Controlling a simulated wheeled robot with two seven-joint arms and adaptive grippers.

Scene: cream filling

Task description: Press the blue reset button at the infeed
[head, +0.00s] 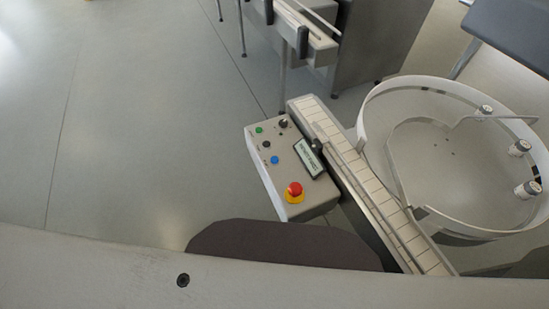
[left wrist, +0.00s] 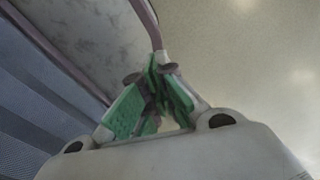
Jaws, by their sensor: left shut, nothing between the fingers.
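The blue button (head: 275,160) is on the top face of a light grey control box (head: 313,207) in the head view. A green button (head: 259,130), a black button (head: 266,144) and a red emergency stop (head: 294,189) on a yellow base share the panel. A small display (head: 309,158) sits to the right of the blue button. My left gripper (left wrist: 158,75) shows only in the left wrist view, with its green-padded fingers together and nothing between them. It is not in the head view. My right gripper is in neither view.
A slatted conveyor (head: 375,190) runs along the right of the box. A round bowl-like ring (head: 365,120) with rollers stands beyond it. A grey machine (head: 370,45) is at the back. The floor (head: 140,140) left of the box is clear.

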